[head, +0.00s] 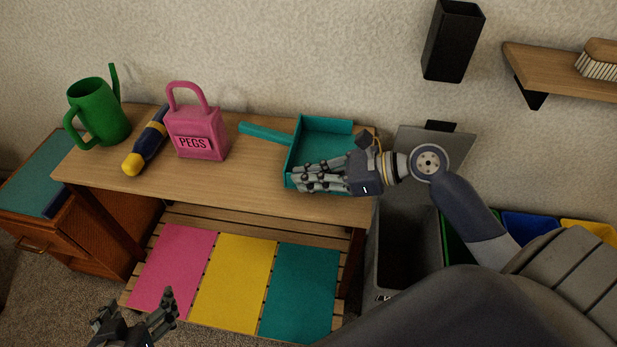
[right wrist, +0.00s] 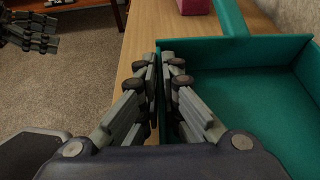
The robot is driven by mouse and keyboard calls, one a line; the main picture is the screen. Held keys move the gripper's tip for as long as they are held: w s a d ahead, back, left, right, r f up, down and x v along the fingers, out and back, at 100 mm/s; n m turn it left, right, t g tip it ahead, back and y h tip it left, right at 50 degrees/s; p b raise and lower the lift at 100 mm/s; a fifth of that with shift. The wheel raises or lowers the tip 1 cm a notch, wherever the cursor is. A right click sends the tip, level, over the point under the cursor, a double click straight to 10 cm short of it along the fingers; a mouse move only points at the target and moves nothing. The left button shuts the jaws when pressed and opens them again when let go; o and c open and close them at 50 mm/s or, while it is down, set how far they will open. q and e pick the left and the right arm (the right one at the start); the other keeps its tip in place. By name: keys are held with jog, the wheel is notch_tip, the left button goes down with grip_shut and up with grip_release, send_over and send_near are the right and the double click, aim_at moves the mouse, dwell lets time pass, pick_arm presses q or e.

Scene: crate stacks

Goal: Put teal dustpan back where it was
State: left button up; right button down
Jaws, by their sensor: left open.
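The teal dustpan (head: 322,146) lies on the right end of the wooden bench top, with its handle (head: 265,133) pointing left. My right gripper (head: 299,177) is at the dustpan's near side. In the right wrist view, the fingers of my right gripper (right wrist: 160,62) close on the dustpan's side wall, one finger on each side; the dustpan (right wrist: 270,90) fills the right of that view. My left gripper (head: 140,312) is open and empty, low at the bottom left in front of the bench. It also shows in the right wrist view (right wrist: 35,35).
Pink, yellow and teal mats (head: 300,290) lie on the lower slats. A grey bin (head: 408,210) stands right; a wall shelf (head: 555,72) holds a brush.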

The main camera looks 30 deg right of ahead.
jog(key=c, duration=1.8)
grip_release()
jog(key=shift+f, duration=0.1)
pick_arm(q)
jog(key=shift+s+a+f, duration=0.15)
jog(key=shift+s+f, duration=0.15)
pick_arm(e)
jog(key=shift+s+d+r, duration=0.1)
jog(key=shift+d+r, duration=0.05)
jog(key=shift+r, duration=0.05)
jog(key=p+v, duration=0.2)
jog(key=v, duration=0.6)
jog(key=shift+s, duration=0.1)
jog(key=shift+p+v, duration=0.55)
jog(key=shift+v, duration=0.55)
pick_arm(q)
jog(key=s+a+f+g, duration=0.1)
jog(key=s+f+g, duration=0.1)
jog(key=s, duration=0.3)
jog(key=s+a+f+g+y, duration=0.1)
jog(key=s+a+g, duration=0.1)
jog(key=s+g, duration=0.2)
jog(key=shift+s+a+f+y, duration=0.25)
jog(key=shift+s+f+y, duration=0.1)
jog(key=shift+s, duration=0.65)
pick_arm(e)
jog(key=shift+s+d+r, duration=0.2)
jog(key=shift+s+d, duration=0.2)
jog(key=shift+d, duration=0.1)
